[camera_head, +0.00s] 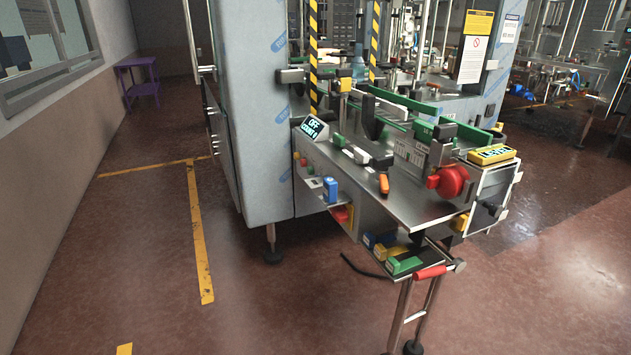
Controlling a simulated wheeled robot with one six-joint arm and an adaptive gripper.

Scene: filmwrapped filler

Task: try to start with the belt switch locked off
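A metal machine bench (420,205) stands in front of the film-wrapped machine. A small display (314,128) at its left end reads "OFF" with a count line below that seems to read 0. Under the display, the side panel (312,180) carries small red and green buttons. A blue block-like item (330,190) is mounted there, and a red item (340,214) with yellow beside it sits lower. A black knob or handle (488,207) is on the right end panel. I cannot tell which of these is the belt switch, or whether a lock is on it. My gripper is not in view.
A large red round part (451,181) and a yellow device (492,154) sit on the bench's right. Green, yellow and blue items lie on a low shelf (420,270) beside a red handle (430,272). Open floor (270,310) lies left and front. A purple table (138,78) stands far left.

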